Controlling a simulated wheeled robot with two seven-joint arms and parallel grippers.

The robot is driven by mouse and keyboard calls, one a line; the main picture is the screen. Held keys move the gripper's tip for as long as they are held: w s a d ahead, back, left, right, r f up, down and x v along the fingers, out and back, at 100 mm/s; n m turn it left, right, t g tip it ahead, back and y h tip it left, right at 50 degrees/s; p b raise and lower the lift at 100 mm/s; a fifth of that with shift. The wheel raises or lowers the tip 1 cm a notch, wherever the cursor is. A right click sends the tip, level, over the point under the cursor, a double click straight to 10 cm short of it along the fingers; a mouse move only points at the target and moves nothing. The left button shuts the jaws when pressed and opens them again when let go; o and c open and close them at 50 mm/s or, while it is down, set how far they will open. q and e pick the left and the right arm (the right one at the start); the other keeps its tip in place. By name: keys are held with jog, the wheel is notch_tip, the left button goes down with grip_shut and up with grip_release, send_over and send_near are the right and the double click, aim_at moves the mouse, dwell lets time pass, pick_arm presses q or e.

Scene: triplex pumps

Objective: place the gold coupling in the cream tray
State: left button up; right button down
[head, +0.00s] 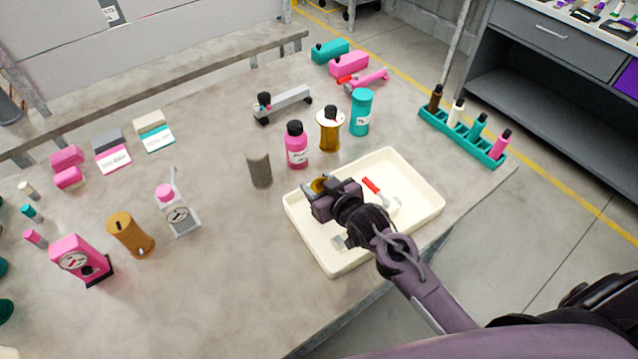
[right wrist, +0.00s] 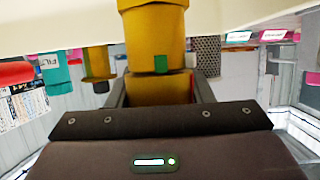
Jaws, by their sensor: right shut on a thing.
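The cream tray (head: 415,172) lies on the bench near its front right edge. My right gripper (head: 326,194) is over the left part of the tray and is shut on the gold coupling (head: 318,184). Only a small part of the coupling shows in the head view, as the gripper hides the rest. In the right wrist view the coupling (right wrist: 155,45) stands between the two fingers, with a pale tray-coloured surface (right wrist: 60,22) behind it. I cannot tell whether the coupling touches the tray floor. My left gripper is not in view.
A red-and-white tool (head: 372,187) and a small grey part (head: 339,242) lie in the tray. A pink bottle (head: 296,146), a grey cylinder (head: 259,170) and a gold spool (head: 329,132) stand behind it. A teal rack (head: 455,140) holds several bottles at the right.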

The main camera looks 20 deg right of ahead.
jog(key=c, duration=0.7)
grip_release()
jog(key=shift+f, duration=0.1)
jog(key=b+v, duration=0.1)
jog(key=v, duration=1.1)
jog(key=shift+r, duration=0.25)
